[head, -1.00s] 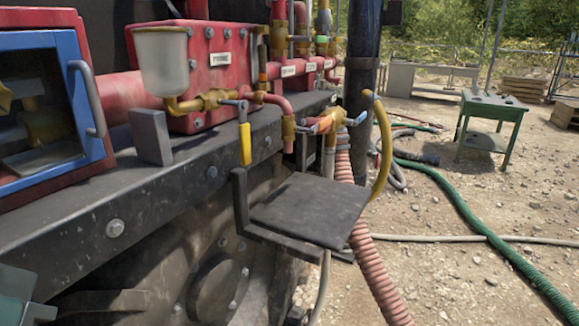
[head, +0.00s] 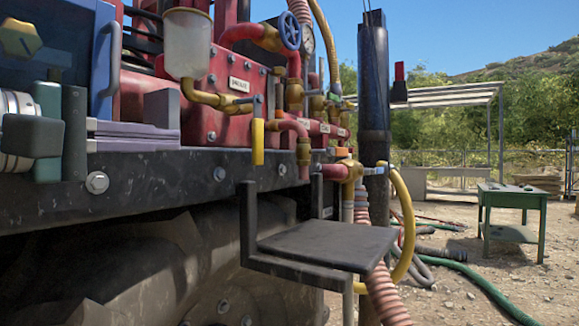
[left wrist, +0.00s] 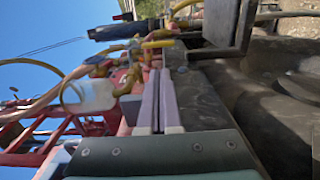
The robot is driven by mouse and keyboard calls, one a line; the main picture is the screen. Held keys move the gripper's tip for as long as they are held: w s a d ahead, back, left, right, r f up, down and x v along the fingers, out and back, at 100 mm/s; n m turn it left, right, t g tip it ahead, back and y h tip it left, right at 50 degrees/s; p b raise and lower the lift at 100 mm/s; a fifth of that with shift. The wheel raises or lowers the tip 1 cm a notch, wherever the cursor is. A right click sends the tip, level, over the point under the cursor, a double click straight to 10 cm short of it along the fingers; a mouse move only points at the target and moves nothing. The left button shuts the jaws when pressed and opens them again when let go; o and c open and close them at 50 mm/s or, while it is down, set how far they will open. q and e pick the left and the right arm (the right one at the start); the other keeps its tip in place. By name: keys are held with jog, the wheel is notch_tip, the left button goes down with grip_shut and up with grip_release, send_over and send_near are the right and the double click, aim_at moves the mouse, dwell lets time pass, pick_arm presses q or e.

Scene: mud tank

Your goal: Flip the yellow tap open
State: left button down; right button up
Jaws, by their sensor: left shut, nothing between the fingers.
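The yellow tap handle (head: 258,142) hangs straight down from a brass fitting on the red pipework, in front of the dark ledge. It also shows in the left wrist view (left wrist: 158,43), lying sideways beyond the fingertips. My left gripper (head: 177,138) reaches in from the left along the ledge, its pale lilac fingers pointing right. The fingers are shut with nothing between them, and their tips are apart from the handle, to its left. In the left wrist view the fingers (left wrist: 158,72) lie side by side. My right gripper is not in view.
A grey block (head: 162,110) stands just behind the fingers. A white cup (head: 187,42) sits above the brass pipe. A black step plate (head: 325,245) juts out below the tap. A yellow hose (head: 407,225) loops at the right. A green table (head: 512,197) stands farther off.

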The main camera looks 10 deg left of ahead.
aim_at(258, 130)
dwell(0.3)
pick_arm(q)
jog(key=b+x, duration=0.2)
jog(key=x, duration=1.2)
jog(key=shift+f, duration=0.1)
